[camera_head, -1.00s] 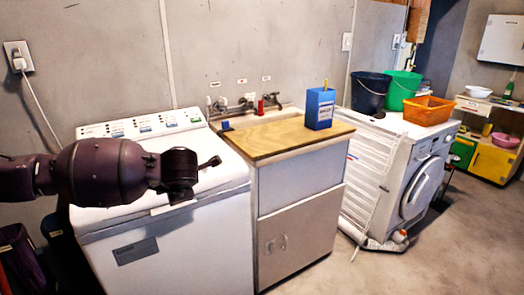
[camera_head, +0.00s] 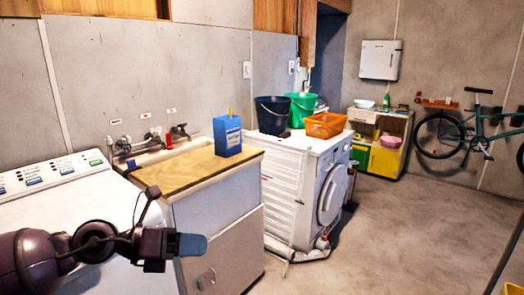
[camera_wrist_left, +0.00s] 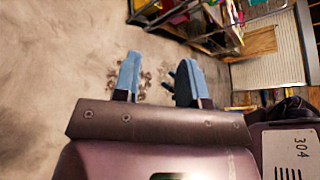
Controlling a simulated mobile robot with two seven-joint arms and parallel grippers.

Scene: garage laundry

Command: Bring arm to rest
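My left arm comes in from the lower left in the head view, in front of the white top-loading washer (camera_head: 85,205). My left gripper (camera_head: 190,245) points right, in front of the sink cabinet, and one blue finger shows there. In the left wrist view the gripper (camera_wrist_left: 157,80) has its two blue fingers apart with nothing between them. My right gripper is in neither view.
The wooden countertop (camera_head: 180,173) by the sink holds a blue box (camera_head: 227,136). Beyond it a front-loading machine (camera_head: 325,185) carries a dark bucket (camera_head: 271,115), a green bucket (camera_head: 301,108) and an orange basket (camera_head: 325,125). The concrete floor (camera_head: 400,230) at right is open.

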